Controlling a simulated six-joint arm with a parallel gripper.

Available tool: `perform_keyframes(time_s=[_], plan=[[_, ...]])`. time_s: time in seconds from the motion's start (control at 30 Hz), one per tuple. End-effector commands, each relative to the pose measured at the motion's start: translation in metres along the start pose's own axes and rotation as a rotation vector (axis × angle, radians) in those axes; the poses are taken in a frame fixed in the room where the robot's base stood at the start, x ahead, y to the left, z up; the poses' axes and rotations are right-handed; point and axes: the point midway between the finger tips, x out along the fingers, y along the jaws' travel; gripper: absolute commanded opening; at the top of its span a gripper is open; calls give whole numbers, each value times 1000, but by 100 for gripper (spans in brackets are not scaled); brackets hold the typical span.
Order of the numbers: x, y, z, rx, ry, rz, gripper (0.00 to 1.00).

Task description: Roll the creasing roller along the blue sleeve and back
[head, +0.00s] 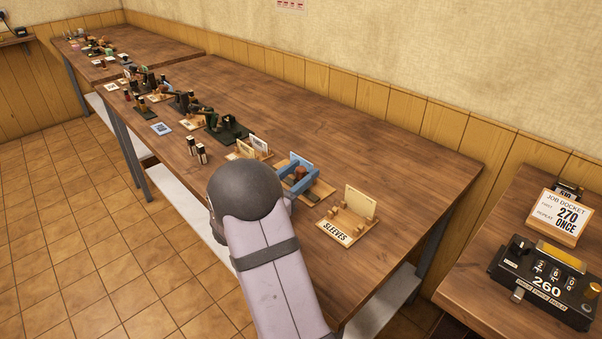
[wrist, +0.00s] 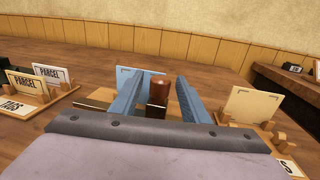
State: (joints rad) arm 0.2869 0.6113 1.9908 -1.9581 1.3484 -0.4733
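The blue sleeve (wrist: 143,70) stands upright behind the roller in the wrist view; its top edge also shows in the head view (head: 303,158). The creasing roller's brown knob-like handle (wrist: 158,87) stands in front of it, with a dark part below; it also shows in the head view (head: 299,172). My gripper (wrist: 155,92) has its two blue fingers on either side of the handle, with gaps visible. It is open and not closed on the handle. The fingers and palm hide much of the roller's base and the sleeve's lower part.
A wooden SLEEVES stand (head: 345,228) with a cream card is close on the right. The card stands marked PARCEL and TAGS (wrist: 42,85) are on the left. Several small items line the bench front farther away. The rear of the bench (head: 370,150) is clear.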

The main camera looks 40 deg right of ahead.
Motion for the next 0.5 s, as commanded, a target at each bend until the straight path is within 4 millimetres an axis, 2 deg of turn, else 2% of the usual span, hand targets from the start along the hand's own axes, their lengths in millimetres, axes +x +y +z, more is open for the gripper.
perform_keyframes(time_s=[0.27,0.5], plan=[[-6,0,0,-2,0,2,42],[-35,1,0,0,0,4,42]])
